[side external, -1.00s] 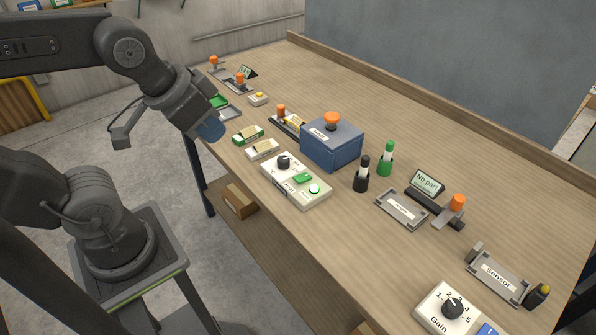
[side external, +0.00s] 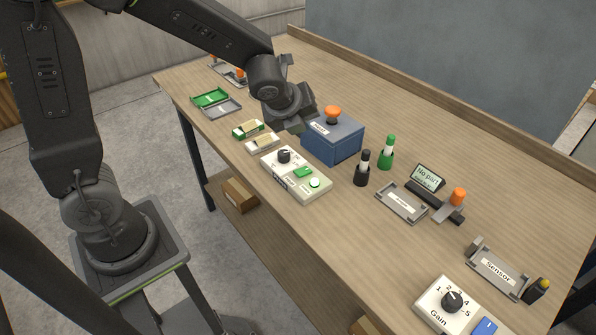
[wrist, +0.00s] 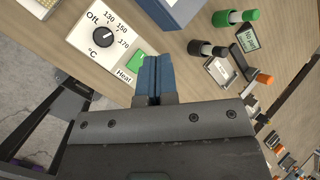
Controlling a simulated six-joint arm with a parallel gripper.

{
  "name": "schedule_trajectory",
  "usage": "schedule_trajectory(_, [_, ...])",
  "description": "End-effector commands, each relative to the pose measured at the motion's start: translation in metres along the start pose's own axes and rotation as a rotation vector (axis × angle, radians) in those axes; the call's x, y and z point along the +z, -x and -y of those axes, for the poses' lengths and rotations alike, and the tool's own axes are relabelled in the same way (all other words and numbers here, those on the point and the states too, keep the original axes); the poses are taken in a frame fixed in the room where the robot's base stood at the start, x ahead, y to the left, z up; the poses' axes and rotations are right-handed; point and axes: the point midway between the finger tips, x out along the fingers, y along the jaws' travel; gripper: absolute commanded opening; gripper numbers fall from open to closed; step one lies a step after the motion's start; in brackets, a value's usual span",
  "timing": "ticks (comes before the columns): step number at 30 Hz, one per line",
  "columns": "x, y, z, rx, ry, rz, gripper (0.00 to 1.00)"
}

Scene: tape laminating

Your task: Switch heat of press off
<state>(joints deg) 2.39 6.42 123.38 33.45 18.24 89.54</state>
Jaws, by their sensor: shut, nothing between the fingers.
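The heat control box (side external: 272,174) is a cream panel near the table's front edge. The blue box with an orange knob (side external: 345,141) stands behind the panel. My gripper (wrist: 155,60) is shut and empty, its blue fingers covering the view just right of the switch. Its fingertips are hidden in the side view.
A black marker (side external: 363,168) and a green marker (side external: 387,152) stand to the right of the blue box. Bare tabletop lies in front of the markers.

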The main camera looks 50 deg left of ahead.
Motion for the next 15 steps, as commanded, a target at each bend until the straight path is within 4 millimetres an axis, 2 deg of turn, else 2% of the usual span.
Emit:
schedule_trajectory(4, [-0.0012, -0.0063, 0.0020, -0.006, -0.059, -0.003, 0.00])
schedule_trajectory(15, [-0.0023, -0.0076, 0.0004, -0.004, -0.059, -0.002, 0.00])
